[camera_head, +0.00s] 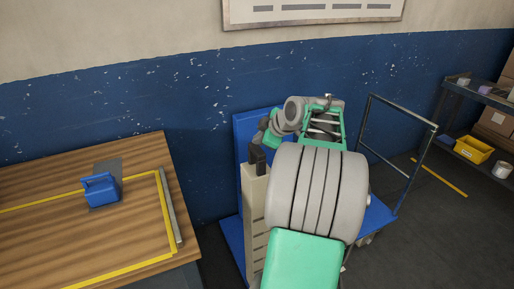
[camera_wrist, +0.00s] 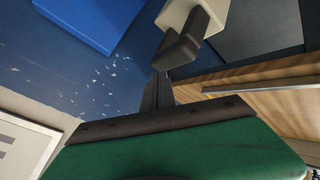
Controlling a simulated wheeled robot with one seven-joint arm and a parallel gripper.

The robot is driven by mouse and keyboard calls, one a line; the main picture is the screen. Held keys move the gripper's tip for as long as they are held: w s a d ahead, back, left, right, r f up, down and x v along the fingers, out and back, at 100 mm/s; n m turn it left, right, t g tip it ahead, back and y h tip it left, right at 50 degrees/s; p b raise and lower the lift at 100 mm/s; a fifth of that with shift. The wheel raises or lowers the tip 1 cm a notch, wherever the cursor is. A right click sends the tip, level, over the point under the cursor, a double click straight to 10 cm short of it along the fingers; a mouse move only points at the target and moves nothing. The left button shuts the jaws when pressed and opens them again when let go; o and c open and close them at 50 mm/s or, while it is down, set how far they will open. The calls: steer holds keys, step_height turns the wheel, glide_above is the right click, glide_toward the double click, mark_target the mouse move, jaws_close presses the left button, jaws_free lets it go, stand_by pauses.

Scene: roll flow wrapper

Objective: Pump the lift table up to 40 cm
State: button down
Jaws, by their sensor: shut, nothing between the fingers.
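The blue lift table (camera_head: 378,216) stands in the middle of the head view, largely hidden behind my arm. A steel push frame (camera_head: 402,122) rises at its right end. A beige post (camera_head: 254,208) stands at its left. In the wrist view, a beige block (camera_wrist: 205,12) carries a dark bent part (camera_wrist: 181,48). My gripper (camera_wrist: 159,78) is shut and empty, its dark fingers close to this part; I cannot tell whether they touch. My arm hides much of the table's surface, and I cannot read its height.
A wooden bench (camera_head: 60,238) with yellow edging stands at left, holding a blue box (camera_head: 102,190) with a handle. A shelf (camera_head: 480,95) with a yellow bin (camera_head: 473,149) is at far right. A blue-painted wall closes the back. Floor at right is mostly clear.

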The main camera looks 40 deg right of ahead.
steer(key=shift+r, duration=0.1)
steer(key=shift+r+p, duration=1.5)
steer(key=shift+r, duration=0.95)
steer(key=a+f+m+g+y, duration=0.1)
steer(key=a+f+m+g, duration=0.2)
steer(key=a, duration=1.8)
steer(key=s+a+f+m+g, duration=0.1)
steer(key=s+a+f+m, duration=0.1)
steer(key=s+a+f, duration=0.2)
steer(key=s+a+f+m+g, duration=0.1)
steer(key=s+a+f, duration=0.3)
steer(key=s+a, duration=0.7)
steer(key=shift+s+m+g, duration=0.4)
steer(key=shift+s+m, duration=0.45)
steer(key=shift+m, duration=0.05)
